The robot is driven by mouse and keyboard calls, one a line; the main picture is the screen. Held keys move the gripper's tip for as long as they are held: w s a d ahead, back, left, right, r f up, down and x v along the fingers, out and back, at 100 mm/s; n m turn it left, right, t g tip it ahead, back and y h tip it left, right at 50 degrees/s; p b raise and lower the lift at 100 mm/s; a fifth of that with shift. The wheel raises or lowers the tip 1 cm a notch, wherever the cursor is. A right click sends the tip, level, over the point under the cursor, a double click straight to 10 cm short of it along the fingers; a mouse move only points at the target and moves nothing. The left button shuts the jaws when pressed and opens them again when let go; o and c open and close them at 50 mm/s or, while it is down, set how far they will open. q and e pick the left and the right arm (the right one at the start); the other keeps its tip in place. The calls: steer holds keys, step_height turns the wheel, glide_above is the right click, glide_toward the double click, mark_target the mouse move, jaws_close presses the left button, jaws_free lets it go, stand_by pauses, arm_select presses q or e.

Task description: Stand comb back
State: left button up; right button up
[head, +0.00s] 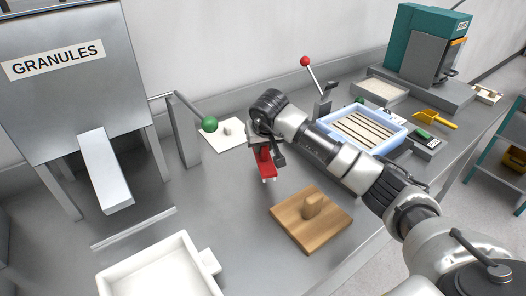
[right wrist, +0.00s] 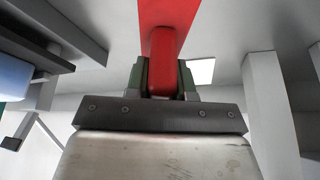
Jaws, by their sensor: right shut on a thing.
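My right gripper (head: 264,146) is shut on a red comb (head: 266,166) and holds it above the grey bench, its pale teeth pointing down. In the right wrist view the comb's red handle (right wrist: 168,55) sits between the two dark fingers of the gripper (right wrist: 163,80). I cannot tell how far the teeth are above the bench. A white plate (head: 222,137) with a small pale block on it lies behind and left of the comb. My left gripper is not in view.
A wooden board with a knob (head: 289,226) lies in front and right of the comb. A white tray (head: 147,262) and the granules hopper (head: 68,80) are at left. A green-knobbed lever (head: 209,124) stands behind. A blue-rimmed tray (head: 333,118) is at right.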

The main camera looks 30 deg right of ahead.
mark_target(263, 153)
steer(key=shift+f, duration=1.6)
steer(key=shift+f, duration=0.2)
steer(key=o, duration=0.9)
steer(key=shift+s+r, duration=0.1)
steer(key=shift+r, duration=0.3)
steer(key=v, duration=1.1)
steer(key=shift+s+r, duration=0.15)
steer(key=shift+r, duration=0.1)
